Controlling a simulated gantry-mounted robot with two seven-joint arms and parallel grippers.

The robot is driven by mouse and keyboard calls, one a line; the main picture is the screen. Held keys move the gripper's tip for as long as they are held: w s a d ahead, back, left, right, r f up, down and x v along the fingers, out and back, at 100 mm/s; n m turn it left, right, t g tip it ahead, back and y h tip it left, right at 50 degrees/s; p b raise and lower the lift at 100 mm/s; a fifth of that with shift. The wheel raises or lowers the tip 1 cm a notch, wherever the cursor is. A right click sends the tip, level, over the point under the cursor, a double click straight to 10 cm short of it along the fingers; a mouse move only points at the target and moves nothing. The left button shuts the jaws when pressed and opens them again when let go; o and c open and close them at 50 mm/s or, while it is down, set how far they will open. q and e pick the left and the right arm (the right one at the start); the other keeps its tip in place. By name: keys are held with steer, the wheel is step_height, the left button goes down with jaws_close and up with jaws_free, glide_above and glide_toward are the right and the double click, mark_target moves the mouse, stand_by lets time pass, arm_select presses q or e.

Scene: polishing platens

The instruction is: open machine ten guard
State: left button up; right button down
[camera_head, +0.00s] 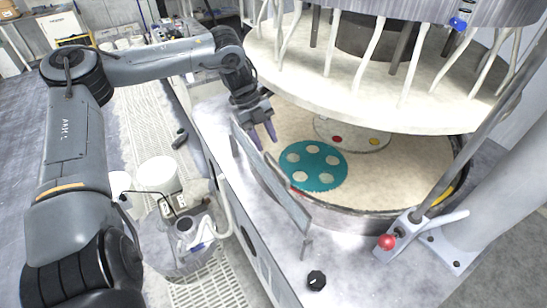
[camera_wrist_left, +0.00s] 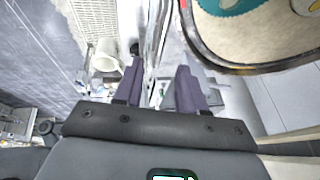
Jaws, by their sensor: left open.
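The guard (camera_head: 283,196) is a low, narrow grey panel standing upright along the near left edge of the polishing machine in the head view. My left gripper (camera_head: 262,136) points down near the guard's far end, with its two purple-grey fingers apart and nothing seen held. In the left wrist view the open fingers (camera_wrist_left: 158,80) stand either side of a thin, pale edge-on strip, which may be the guard. I cannot tell whether a finger touches it. My right gripper is not in view.
The round lower platen (camera_head: 410,165) holds a teal carrier disc (camera_head: 313,166) with pale wafers. The large upper platen (camera_head: 380,95) hangs above it with several hoses. A red-knobbed lever (camera_head: 386,242) and a black knob (camera_head: 316,280) are on the machine top. White buckets (camera_head: 157,174) stand left.

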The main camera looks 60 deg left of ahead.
mark_target(276, 164)
arm_select(q)
steer(key=x, duration=0.7)
steer(key=shift+f+p, duration=0.2)
steer(key=shift+p, duration=0.1)
jaws_close()
